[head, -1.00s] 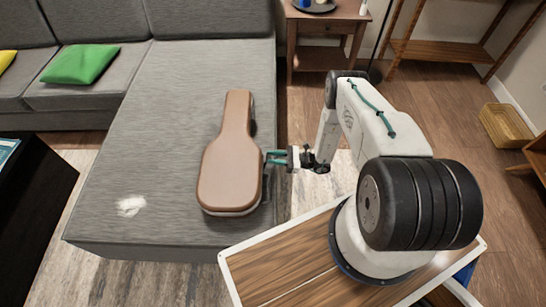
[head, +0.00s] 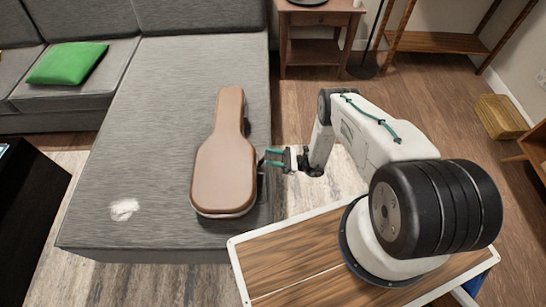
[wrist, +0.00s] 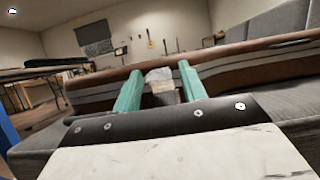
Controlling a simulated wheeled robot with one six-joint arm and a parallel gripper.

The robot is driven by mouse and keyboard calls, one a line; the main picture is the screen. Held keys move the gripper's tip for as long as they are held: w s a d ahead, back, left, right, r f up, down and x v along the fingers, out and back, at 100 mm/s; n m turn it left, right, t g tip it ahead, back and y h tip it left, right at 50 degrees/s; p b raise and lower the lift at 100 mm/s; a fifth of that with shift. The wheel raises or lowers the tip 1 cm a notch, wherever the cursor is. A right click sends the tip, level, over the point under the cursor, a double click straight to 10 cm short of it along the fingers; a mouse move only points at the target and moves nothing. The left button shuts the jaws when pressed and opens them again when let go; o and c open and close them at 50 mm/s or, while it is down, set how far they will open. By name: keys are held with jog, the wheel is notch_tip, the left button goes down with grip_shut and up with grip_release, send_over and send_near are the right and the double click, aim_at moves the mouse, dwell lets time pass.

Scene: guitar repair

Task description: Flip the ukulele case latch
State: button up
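The brown ukulele case (head: 224,165) lies shut on the grey couch, its narrow end pointing away. Its side with a pale seam (wrist: 235,66) fills the middle of the wrist view. A small pale grey latch (wrist: 160,76) shows on that side, between and beyond my fingertips. My gripper (head: 268,157) is at the right side of the case, reaching left toward it. In the wrist view its two teal fingers (wrist: 158,78) are apart, with a clear gap. I cannot tell whether the fingertips touch the case or the latch.
The couch (head: 135,165) has free room left of the case. A white patch (head: 124,209) lies on it, and a green pillow (head: 68,63) is at the back. A wooden side table (head: 320,40) stands at the back. A basket (head: 500,117) is on the floor at right.

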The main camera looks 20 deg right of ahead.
jog(key=shift+o, duration=0.3)
jog(key=shift+s, duration=0.1)
jog(key=v, duration=0.7)
jog(key=shift+d+f, duration=0.2)
jog(key=shift+d, duration=0.15)
